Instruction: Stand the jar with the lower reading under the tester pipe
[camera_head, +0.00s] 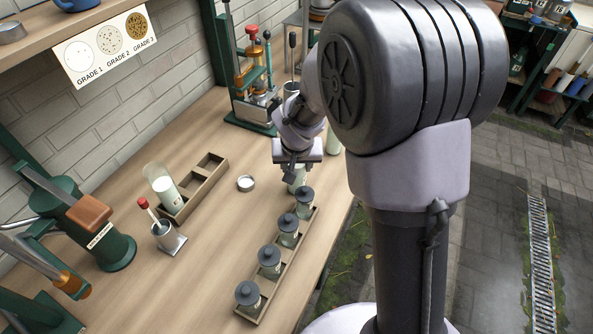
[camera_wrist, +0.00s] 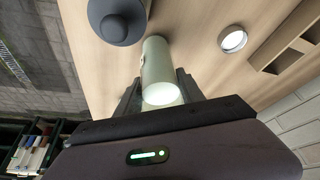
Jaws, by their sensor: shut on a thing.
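My gripper (camera_head: 296,170) is over the bench near its right edge, at the far end of a row of jars. It is shut on a pale, whitish-green cylinder (camera_wrist: 160,68), which looks like a jar; it also shows under the jaws in the head view (camera_head: 298,184). Its near end looks bright white, and I see no reading on it. Several grey jars with dark lids, such as the nearest (camera_head: 248,294), stand in a long wooden rack (camera_head: 277,287). One dark lid (camera_wrist: 118,18) shows beside the held cylinder in the wrist view. I cannot pick out the tester pipe for certain.
A glass with white contents (camera_head: 166,191) stands in a wooden tray (camera_head: 209,182). A metal cup (camera_head: 167,238) holds a red-topped tool. A small round dish (camera_head: 245,183) lies between. Green machines (camera_head: 105,248) stand left; another stands behind (camera_head: 250,110). A grade card (camera_head: 108,46) hangs above.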

